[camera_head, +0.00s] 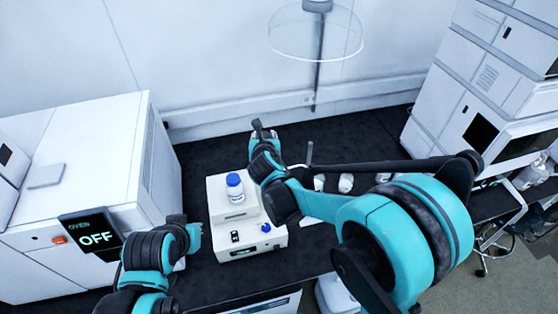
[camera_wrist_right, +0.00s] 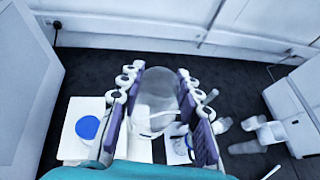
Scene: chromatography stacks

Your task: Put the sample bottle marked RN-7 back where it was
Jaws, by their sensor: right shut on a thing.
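My right gripper (camera_head: 264,132) is raised above the back of the dark bench, behind the white bench device. In the right wrist view its purple-padded fingers (camera_wrist_right: 157,98) are shut on a clear, rounded vessel (camera_wrist_right: 154,88). No marking can be read on it, and in the head view I cannot make it out. A white bottle with a blue cap (camera_head: 235,188) stands upright on the white device (camera_head: 217,212); its cap also shows in the right wrist view (camera_wrist_right: 87,127). Its label is too small to read. My left gripper (camera_head: 190,236) is at the bench's front left; its fingers are unclear.
A white oven (camera_head: 100,150) with an OFF display stands at the left. Several small white items (camera_head: 345,183) lie right of the device, partly behind my right arm. Tall white stacks (camera_head: 500,85) stand at the right. Dark bench behind the device is clear.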

